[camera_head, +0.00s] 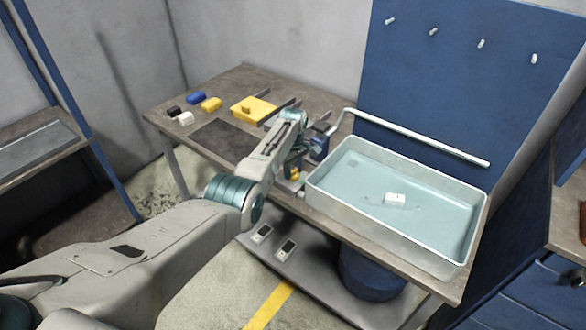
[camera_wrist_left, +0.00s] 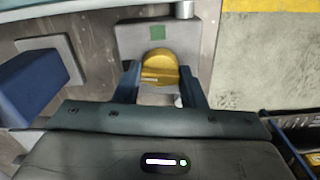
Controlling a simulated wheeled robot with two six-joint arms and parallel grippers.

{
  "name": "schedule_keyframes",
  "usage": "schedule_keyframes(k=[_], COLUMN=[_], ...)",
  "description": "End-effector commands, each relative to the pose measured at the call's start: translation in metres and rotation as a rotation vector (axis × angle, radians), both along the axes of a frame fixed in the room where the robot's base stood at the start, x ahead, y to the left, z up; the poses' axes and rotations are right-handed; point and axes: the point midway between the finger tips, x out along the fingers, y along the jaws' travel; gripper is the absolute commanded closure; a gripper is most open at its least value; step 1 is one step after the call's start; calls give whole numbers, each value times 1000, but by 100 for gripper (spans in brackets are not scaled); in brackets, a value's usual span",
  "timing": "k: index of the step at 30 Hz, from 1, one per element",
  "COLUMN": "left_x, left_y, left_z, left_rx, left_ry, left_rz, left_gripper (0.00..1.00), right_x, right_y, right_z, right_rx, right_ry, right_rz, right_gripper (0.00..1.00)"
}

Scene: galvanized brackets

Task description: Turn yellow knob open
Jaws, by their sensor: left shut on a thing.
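The yellow knob (camera_wrist_left: 158,68) sits on a grey plate (camera_wrist_left: 183,40) with a small green square (camera_wrist_left: 158,34) beside it in the left wrist view. My left gripper (camera_wrist_left: 160,80) has one finger on each side of the knob and is shut on it. In the head view the knob (camera_head: 293,174) shows only as a small yellow patch below my left gripper (camera_head: 292,168), at the table's front edge left of the basin. The arm hides most of it there. My right gripper is not in view.
A pale basin (camera_head: 330,195) with a white block (camera_head: 395,198) in it stands right of the gripper. A pale pipe (camera_head: 420,138) runs behind it. A yellow tray (camera_head: 240,114) and several small blocks lie at the table's far left. A blue block (camera_wrist_left: 35,88) is beside the left finger.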

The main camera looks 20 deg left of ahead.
Motion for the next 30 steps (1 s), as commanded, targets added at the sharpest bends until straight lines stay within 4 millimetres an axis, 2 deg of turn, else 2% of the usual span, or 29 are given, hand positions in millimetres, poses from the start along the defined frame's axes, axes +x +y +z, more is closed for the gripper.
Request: schedule_keyframes(k=[30], left_x=[1], left_y=[0], left_z=[2], left_rx=[0], left_ry=[-3], left_rz=[-946], left_gripper=[86], right_x=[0], right_y=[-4], right_z=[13], right_rx=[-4], right_ry=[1], right_rz=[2], right_gripper=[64])
